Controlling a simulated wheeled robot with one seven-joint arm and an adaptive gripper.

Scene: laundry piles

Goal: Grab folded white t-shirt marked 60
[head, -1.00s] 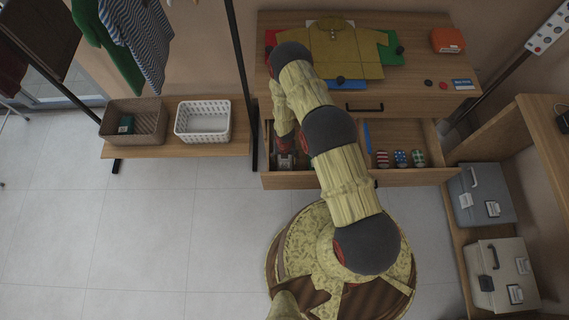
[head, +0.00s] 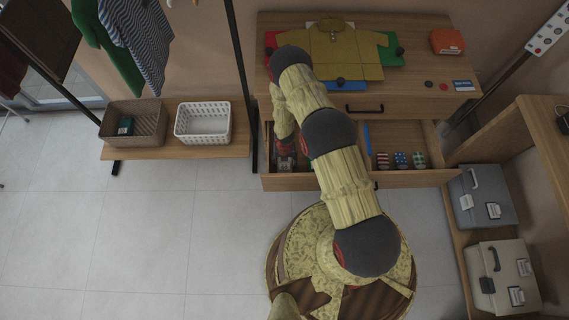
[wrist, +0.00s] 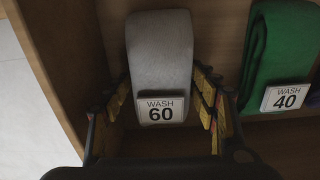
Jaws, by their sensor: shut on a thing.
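The folded white t-shirt (wrist: 158,55) looks pale grey-white in the wrist view and carries a tag reading "WASH 60" (wrist: 161,110). It lies inside the open drawer (head: 335,180). My gripper (wrist: 163,108) has a finger on each side of the shirt's near end and is shut on it. In the head view my gripper (head: 285,160) reaches down into the left part of the drawer, and the shirt is mostly hidden there.
A green folded garment tagged "WASH 40" (wrist: 283,50) lies just right of the shirt. The drawer's wooden side wall (wrist: 62,60) is close on the left. Several rolled socks (head: 401,159) lie at the drawer's right. A yellow shirt (head: 333,48) lies on the dresser top.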

